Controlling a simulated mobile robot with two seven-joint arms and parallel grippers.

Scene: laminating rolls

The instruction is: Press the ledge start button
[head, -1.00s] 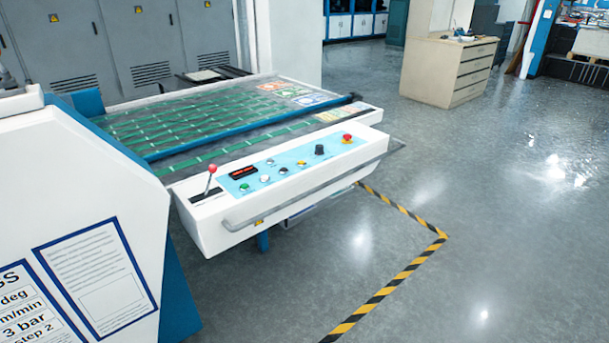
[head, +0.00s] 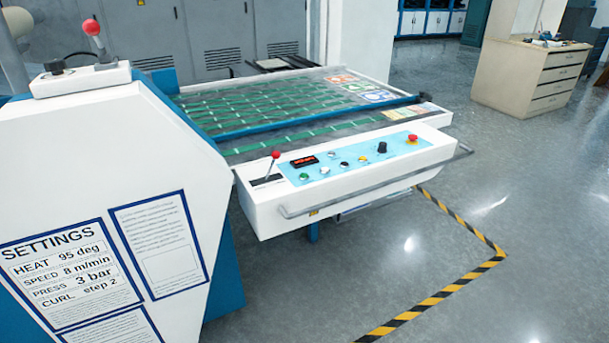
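The white ledge (head: 365,190) juts from the front of the laminating machine and carries a light blue control panel (head: 345,171). On the panel, a green button (head: 304,177) sits at the lower left, beside a whitish button (head: 325,170). More small buttons, a yellow one (head: 363,160), a black knob (head: 382,148) and a red mushroom button (head: 412,139) run to the right. A red digital display (head: 305,161) is at the upper left. No label names the start button legibly. Neither gripper shows in the head view.
A red-knobbed lever (head: 272,165) stands left of the panel. A metal rail (head: 375,188) runs along the ledge's front. A white side housing with a settings sign (head: 65,270) fills the left. Open floor (head: 450,290) lies right, with yellow-black tape (head: 455,285).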

